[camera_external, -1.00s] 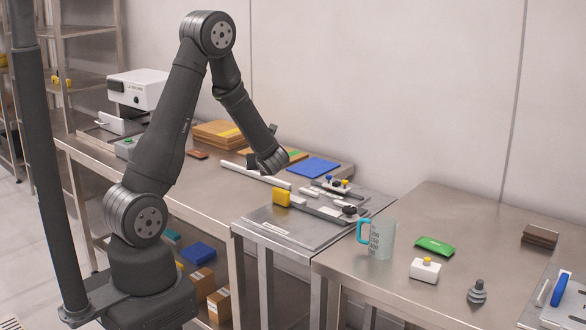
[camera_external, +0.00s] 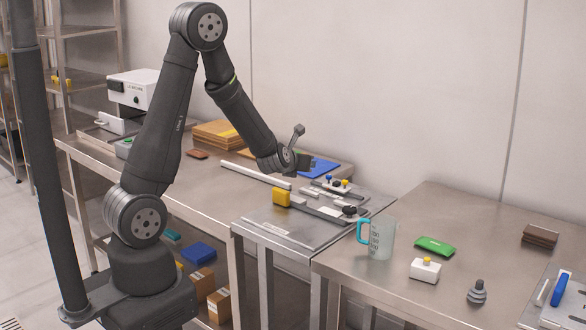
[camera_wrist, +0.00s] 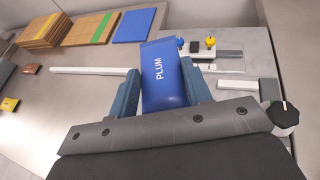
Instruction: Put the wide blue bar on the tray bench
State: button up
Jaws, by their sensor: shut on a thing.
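In the wrist view a wide blue bar (camera_wrist: 165,76), lettered PLUM, stands between the two blue fingers of my gripper (camera_wrist: 160,88), which is shut on it. Its lower end is hidden behind the gripper body. In the outside view my gripper (camera_external: 303,162) is above the back of the left-hand bench, in front of a flat blue board (camera_external: 322,168); the held bar cannot be told apart from it there. Which bench is the tray bench is not marked. A pale tray (camera_external: 570,312) lies on the right-hand bench (camera_external: 450,215) at the right edge.
A jug (camera_external: 378,240), a green packet (camera_external: 434,246), a white box (camera_external: 425,270) and a grey knobbed piece (camera_external: 477,291) stand on the right-hand bench.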

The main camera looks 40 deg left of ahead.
jog(key=w+a+n+g+y, duration=0.1)
jog(key=w+a+n+y, duration=0.1)
jog(key=w+a, duration=0.4)
jog(key=w+a+n+g+y, duration=0.1)
jog(key=w+a+n+y, duration=0.15)
jog(key=a, duration=0.65)
jog(key=n+g+y, duration=0.5)
jog(key=n+g, duration=0.5)
jog(key=g, duration=0.1)
send_over(185, 162)
notch_tip(185, 162, down, 7)
jog(key=shift+f, duration=3.2)
jog(key=shift+f, duration=0.6)
jog(key=o, duration=1.1)
